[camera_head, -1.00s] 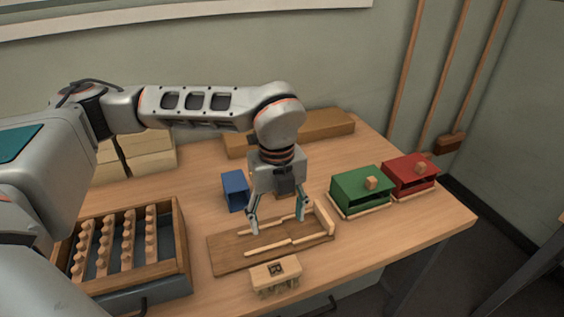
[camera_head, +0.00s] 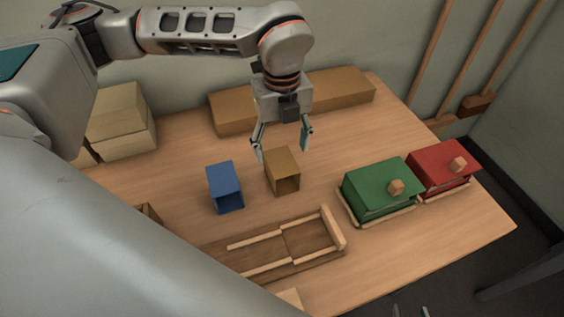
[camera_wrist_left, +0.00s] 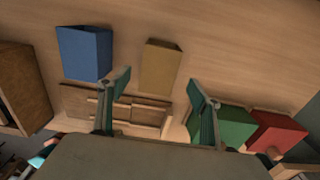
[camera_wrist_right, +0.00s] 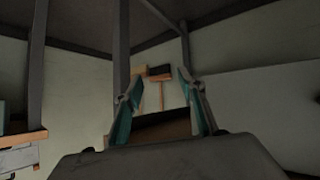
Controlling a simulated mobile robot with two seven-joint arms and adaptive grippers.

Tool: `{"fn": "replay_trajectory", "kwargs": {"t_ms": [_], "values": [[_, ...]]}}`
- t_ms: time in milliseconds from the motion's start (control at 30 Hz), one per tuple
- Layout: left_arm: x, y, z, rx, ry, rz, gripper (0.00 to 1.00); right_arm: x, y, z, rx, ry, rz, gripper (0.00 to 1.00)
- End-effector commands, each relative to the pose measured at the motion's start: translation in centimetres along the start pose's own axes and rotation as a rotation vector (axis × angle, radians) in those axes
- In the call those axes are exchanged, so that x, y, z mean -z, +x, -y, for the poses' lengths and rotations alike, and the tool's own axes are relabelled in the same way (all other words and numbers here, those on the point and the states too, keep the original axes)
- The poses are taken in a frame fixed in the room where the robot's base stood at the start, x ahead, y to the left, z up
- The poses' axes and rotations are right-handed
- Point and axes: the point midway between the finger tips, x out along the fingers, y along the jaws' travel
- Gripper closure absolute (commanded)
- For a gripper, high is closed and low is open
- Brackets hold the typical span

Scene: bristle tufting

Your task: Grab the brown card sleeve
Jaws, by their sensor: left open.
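The brown card sleeve (camera_head: 282,168) stands on the table with an open end facing the front, to the right of the blue sleeve (camera_head: 225,186). My left gripper (camera_head: 281,150) is open, pointing down over the brown sleeve, with its fingers apart on either side and nothing between them. In the left wrist view the brown sleeve (camera_wrist_left: 160,66) shows between and beyond the open fingertips (camera_wrist_left: 160,82). My right gripper (camera_wrist_right: 160,98) is open and empty in its own wrist view, away from the sleeve and facing a wall.
A wooden fixture with rails (camera_head: 290,242) lies in front of the sleeves. Green (camera_head: 378,187) and red (camera_head: 438,168) boxes stand at the right. A long brown box (camera_head: 340,88) lies behind, and pale stacked boxes (camera_head: 120,120) stand at the back left.

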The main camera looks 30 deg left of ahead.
Motion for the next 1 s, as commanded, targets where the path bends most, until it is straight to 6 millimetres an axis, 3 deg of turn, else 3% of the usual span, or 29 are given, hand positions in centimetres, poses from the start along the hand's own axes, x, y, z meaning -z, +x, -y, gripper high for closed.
{"fn": "replay_trajectory", "kwargs": {"t_ms": [500,833,933,967,1000], "values": [[0.1,6.4,-0.2,-0.002,0.001,-0.001,0.36,-0.8,-0.1,0.1,0.001,-0.004,0.011,0.60],[0.0,6.9,-0.1,-0.001,0.000,0.000,0.36,-0.2,0.1,-0.2,-0.003,-0.006,0.000,0.60],[0.0,6.9,-0.1,-0.001,0.000,0.000,0.62,-0.2,0.1,-0.2,-0.003,-0.006,0.000,0.60],[0.0,6.9,-0.1,-0.001,0.000,0.000,0.68,-0.2,0.1,-0.2,-0.003,-0.006,0.000,0.60],[0.0,6.9,-0.1,-0.001,0.000,0.000,0.68,-0.2,0.1,-0.2,-0.003,-0.006,0.000,0.60]]}}
